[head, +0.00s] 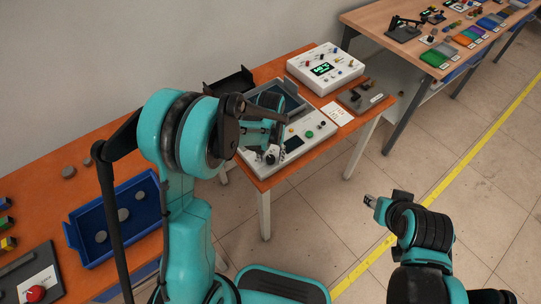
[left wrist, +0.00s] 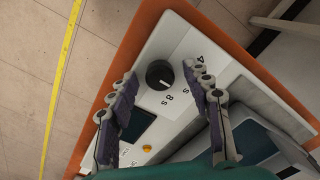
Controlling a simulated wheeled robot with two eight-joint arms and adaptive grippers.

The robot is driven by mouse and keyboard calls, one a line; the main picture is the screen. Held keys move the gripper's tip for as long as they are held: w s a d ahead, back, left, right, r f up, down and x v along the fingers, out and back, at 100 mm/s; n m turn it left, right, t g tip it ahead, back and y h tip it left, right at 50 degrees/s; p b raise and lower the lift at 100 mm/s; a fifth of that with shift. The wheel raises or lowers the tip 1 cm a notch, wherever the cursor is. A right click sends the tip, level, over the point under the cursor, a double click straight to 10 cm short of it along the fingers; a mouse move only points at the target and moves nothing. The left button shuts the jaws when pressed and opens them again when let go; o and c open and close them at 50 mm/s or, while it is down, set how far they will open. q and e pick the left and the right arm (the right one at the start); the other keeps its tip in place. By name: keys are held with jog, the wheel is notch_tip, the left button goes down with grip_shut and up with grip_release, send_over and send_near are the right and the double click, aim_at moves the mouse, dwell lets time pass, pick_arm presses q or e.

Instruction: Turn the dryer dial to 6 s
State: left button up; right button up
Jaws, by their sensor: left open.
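The dryer (head: 311,133) is a white-panelled machine on the orange table. In the left wrist view its panel (left wrist: 150,46) carries a black round dial (left wrist: 158,76) with printed numbers and "s" marks beside it, including an 8 and a 4. The dial's exact setting is too small to tell. My left gripper (head: 266,153) is over the front left of the panel. In the left wrist view the left gripper (left wrist: 160,71) is open, its fingers on either side of the dial with gaps. My right gripper (head: 371,201) is over the floor, away from the table; its jaws are unclear.
A dark screen (left wrist: 139,124) and an orange button (left wrist: 147,148) are near the dial. A white box with a green display (head: 325,69) and a white card (head: 337,113) stand on the table. A blue tray (head: 77,235) is at the left.

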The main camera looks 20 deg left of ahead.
aim_at(271, 158)
pick_arm(q)
notch_tip(271, 158, up, 12)
dwell(0.5)
dwell(0.3)
jog(key=s+a+r+t, duration=0.1)
jog(key=s+r+t, duration=0.1)
jog(key=s, duration=0.6)
jog(key=s+a+r+m+t, duration=0.1)
jog(key=s+a+r+t, duration=0.1)
jog(key=s+t, duration=0.3)
jog(key=s, duration=0.4)
dwell(1.5)
